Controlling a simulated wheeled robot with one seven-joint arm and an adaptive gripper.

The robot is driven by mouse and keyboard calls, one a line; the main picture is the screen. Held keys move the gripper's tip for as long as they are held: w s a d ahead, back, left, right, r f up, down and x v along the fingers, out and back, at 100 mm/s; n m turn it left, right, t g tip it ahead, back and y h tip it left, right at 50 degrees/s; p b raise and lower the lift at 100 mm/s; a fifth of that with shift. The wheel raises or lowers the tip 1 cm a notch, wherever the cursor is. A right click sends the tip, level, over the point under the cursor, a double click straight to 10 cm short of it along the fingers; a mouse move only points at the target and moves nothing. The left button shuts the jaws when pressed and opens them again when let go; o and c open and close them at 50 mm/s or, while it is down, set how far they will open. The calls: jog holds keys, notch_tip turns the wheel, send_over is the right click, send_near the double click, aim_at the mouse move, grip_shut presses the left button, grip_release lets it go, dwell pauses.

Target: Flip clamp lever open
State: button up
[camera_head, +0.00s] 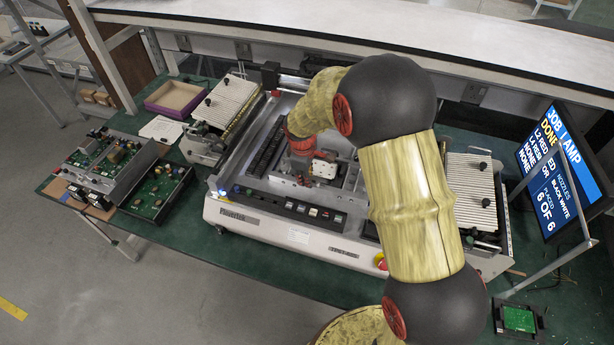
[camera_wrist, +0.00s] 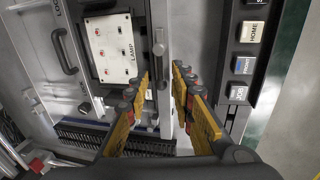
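The clamp lever (camera_wrist: 159,42) is a short grey metal rod with a rounded end, beside a white plate (camera_wrist: 108,48) whose visible lettering reads "LAMP". My gripper (camera_wrist: 161,78) is open, its yellow fingers on either side of the lever's line in the wrist view. I cannot tell how far above the lever the fingertips are, and no contact shows. In the head view the white plate (camera_head: 324,168) shows on the machine beside my red wrist; my arm hides much of the area, and the fingers are not clear there.
Labelled buttons (camera_wrist: 247,48) line a dark panel right of the fingers. A dark handle (camera_wrist: 64,52) stands left of the plate. The machine (camera_head: 285,228) sits on a green bench, with feeder racks on both sides. Circuit boards (camera_head: 155,195) lie at left; a screen (camera_head: 560,170) stands at right.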

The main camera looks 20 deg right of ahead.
notch_tip(320, 180, up, 12)
jog(key=s+a, duration=0.1)
jog(key=s, duration=0.1)
jog(key=shift+a+f, duration=0.2)
jog(key=shift+f, duration=0.05)
dwell(0.4)
jog(key=s+r+m+t+b, duration=0.2)
jog(key=s+r+m, duration=0.3)
jog(key=s, duration=0.9)
jog(key=s+r+m+t+y+b, duration=0.1)
jog(key=s+r+m+b, duration=0.2)
jog(key=s, duration=1.2)
jog(key=shift+s+r+m+t+b, duration=0.3)
jog(key=shift+r+m+t, duration=0.1)
jog(key=shift+r+m, duration=0.85)
